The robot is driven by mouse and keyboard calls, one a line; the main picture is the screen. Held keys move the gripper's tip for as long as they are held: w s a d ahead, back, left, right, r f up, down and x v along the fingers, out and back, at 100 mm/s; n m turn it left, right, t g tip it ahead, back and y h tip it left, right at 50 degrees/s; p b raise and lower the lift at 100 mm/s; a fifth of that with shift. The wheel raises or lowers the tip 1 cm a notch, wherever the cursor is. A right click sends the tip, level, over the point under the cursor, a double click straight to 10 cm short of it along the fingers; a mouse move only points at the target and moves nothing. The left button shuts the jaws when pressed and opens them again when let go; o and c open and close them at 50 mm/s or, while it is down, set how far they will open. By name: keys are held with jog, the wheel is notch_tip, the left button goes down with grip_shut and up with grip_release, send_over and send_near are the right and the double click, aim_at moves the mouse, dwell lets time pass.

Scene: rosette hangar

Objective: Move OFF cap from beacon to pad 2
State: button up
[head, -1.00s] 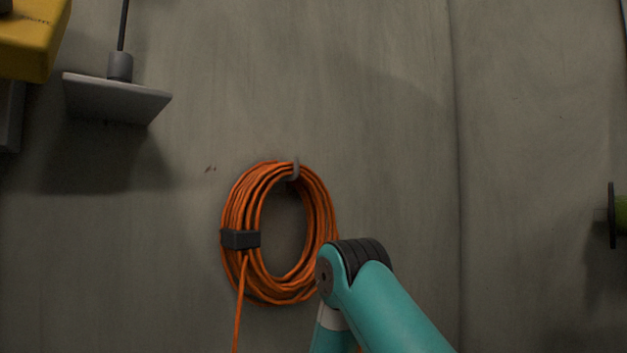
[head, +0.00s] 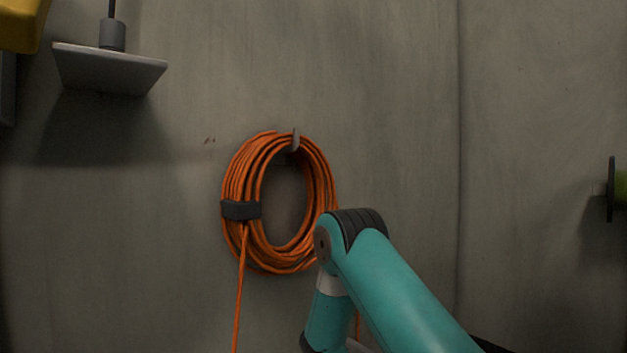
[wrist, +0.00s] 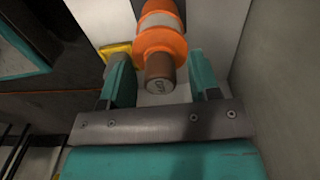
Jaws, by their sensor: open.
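In the wrist view, my gripper (wrist: 160,82) is open, with its two teal fingers apart. A brown round cap (wrist: 159,66) with faint lettering on its end face sits between the fingers, which show a gap on both sides of it. The lettering is too small to read surely. The cap is joined to an orange beacon-like body with a white band (wrist: 160,40), which runs up out of the picture. No pad can be made out. The head view shows my teal arm but not my gripper, the cap or the beacon.
In the head view, a coil of orange cable (head: 235,185) hangs on a hook on the grey wall (head: 400,100). A yellow piece (wrist: 112,50) lies beside the beacon in the wrist view.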

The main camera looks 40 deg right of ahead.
grip_shut()
jog(key=shift+r+p, duration=3.05)
jog(key=shift+p, duration=0.1)
